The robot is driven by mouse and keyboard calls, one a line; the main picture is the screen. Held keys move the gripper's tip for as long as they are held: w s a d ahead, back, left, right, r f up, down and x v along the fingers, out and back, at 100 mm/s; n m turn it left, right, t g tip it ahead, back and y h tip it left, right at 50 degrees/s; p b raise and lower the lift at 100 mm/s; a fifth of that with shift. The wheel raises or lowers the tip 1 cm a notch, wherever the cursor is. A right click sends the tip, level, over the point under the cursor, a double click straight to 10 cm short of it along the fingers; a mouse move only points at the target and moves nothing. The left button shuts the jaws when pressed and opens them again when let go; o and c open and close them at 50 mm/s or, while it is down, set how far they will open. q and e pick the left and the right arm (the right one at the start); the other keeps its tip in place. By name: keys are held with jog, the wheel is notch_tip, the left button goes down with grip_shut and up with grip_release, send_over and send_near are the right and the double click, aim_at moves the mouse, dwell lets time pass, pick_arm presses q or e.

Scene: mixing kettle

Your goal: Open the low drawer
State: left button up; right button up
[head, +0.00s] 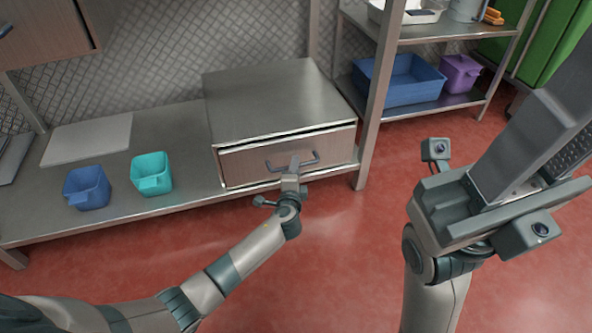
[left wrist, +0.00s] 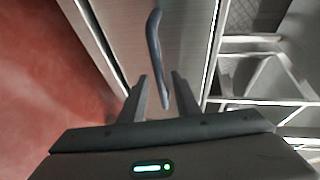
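The low drawer (head: 240,165) has a brown front and sits in a steel cabinet (head: 270,100) on the low shelf. It looks shut or nearly so, with a thin dark line along its top edge. Its dark bar handle (head: 308,162) also shows in the left wrist view (left wrist: 154,40).
A blue bin (head: 87,188) and a teal bin (head: 151,174) stand on the shelf left of the cabinet. A steel post (head: 378,95) rises right of it. A blue crate (head: 398,80) and purple bin (head: 460,74) sit farther right. The red floor in front is clear.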

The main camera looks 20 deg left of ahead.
pick_arm(q)
jog(key=shift+x, duration=0.9)
grip_shut()
jog(key=shift+s, duration=0.1)
